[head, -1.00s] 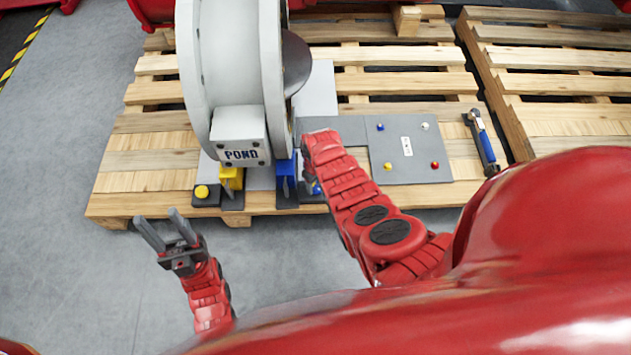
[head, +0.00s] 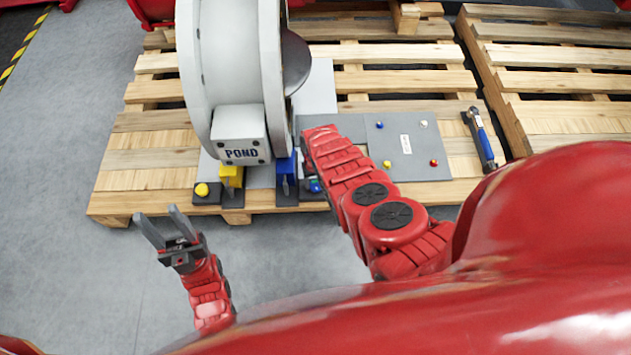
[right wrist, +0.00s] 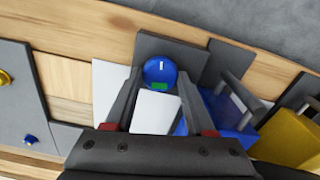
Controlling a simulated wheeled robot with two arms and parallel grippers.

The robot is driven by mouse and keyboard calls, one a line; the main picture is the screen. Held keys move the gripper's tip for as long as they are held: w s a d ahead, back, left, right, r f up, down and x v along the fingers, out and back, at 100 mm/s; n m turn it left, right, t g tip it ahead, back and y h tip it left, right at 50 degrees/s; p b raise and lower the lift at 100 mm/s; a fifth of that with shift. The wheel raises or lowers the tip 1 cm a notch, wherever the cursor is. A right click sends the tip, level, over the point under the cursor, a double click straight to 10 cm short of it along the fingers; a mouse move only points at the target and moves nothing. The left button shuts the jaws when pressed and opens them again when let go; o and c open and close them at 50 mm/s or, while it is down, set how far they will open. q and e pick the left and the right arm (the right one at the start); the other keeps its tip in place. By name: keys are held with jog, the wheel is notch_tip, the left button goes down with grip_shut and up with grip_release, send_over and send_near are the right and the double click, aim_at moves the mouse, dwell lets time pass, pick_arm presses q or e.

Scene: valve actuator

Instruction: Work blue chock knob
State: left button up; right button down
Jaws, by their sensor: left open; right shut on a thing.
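The blue knob (right wrist: 160,70) is round, with a white mark and a green patch on its face. It stands by a grey plate at the pallet's near edge and shows partly beside my right arm in the head view (head: 315,186). My right gripper (right wrist: 161,77) has one finger on each side of the knob and is shut on it. In the head view my right arm hides that gripper. A blue chock (head: 287,168) stands just left of the knob. My left gripper (head: 156,222) is open and empty, in front of the pallet.
A yellow chock (head: 231,176) and a yellow knob (head: 202,190) are further left. The large grey-white valve body (head: 230,70) rises behind the chocks. A panel (head: 410,155) with small coloured buttons and a blue-handled tool (head: 481,140) lie to the right on the pallet (head: 130,180).

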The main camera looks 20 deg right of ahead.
dwell(0.4)
jog(key=shift+c, duration=1.2)
grip_release()
notch_tip(320, 180, up, 17)
jog(key=p, duration=1)
jog(key=shift+r, duration=0.2)
